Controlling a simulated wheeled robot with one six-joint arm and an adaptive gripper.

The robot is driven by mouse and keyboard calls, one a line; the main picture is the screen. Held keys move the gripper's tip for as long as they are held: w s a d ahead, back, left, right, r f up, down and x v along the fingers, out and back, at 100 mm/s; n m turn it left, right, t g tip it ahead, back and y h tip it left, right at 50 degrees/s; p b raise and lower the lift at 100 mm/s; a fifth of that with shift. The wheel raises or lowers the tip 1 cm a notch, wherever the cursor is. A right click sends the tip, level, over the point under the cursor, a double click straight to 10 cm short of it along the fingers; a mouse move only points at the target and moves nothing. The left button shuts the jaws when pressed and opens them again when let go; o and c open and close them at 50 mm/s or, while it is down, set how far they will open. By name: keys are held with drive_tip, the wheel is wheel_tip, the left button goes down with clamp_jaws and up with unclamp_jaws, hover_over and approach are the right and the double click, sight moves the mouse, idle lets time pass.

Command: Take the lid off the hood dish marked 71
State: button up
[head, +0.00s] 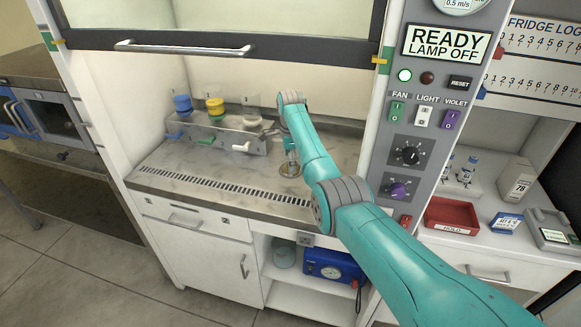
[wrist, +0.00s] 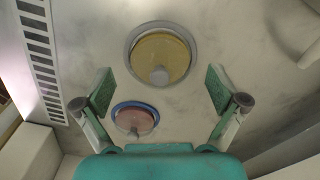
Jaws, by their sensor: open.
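In the wrist view a larger round dish (wrist: 178,48) with yellowish contents and a pale knob on its lid lies ahead of my gripper. A smaller round dish (wrist: 128,124) with a blue rim, pinkish contents and a small knob lies nearer, toward the left finger. My gripper (wrist: 160,90) is open and empty above the worktop, its fingers spread wide to either side. I can read no number on either dish. In the head view one dish (head: 290,170) shows beside my arm inside the hood; my arm partly hides that area.
The hood sash (head: 215,45) is raised above my arm. A metal rack (head: 215,132) with coloured taps and a blue and a yellow container stands at the back left. A slotted grille (head: 220,187) runs along the worktop's front. The left worktop is clear.

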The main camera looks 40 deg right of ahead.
drive_tip(key=c, duration=1.4)
drive_tip(key=shift+f, duration=0.1)
drive_tip(key=c, duration=0.3)
drive_tip(key=shift+c, duration=0.2)
